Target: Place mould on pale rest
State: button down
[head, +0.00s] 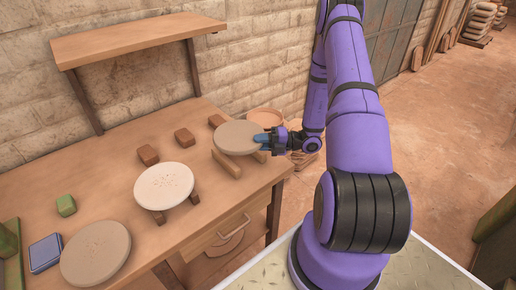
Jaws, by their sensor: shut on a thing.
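A flat, round grey-tan mould (236,138) is at the right end of the wooden bench. My gripper (264,138), with blue fingertips, is shut on its right edge. The mould looks level. Below it is a pale rest of light wooden bars (226,165); I cannot tell whether the mould touches them, and it hides much of the rest. A whitish speckled disc (164,184) sits on darker brown supports (194,198) at the middle of the bench. Another round tan disc (94,253) lies at the bench's front left.
Several brown blocks (184,137) stand along the back of the bench (112,180). A green block (66,205) and a blue box (46,253) are at the left. A wall shelf (138,39) overhangs the back. A terracotta bowl (265,118) is beyond the mould.

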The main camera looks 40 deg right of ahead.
jog(key=shift+w, duration=0.6)
jog(key=shift+f, duration=1.8)
jog(key=c, duration=1)
grip_release()
jog(key=shift+f, duration=0.15)
jog(key=shift+o, duration=0.2)
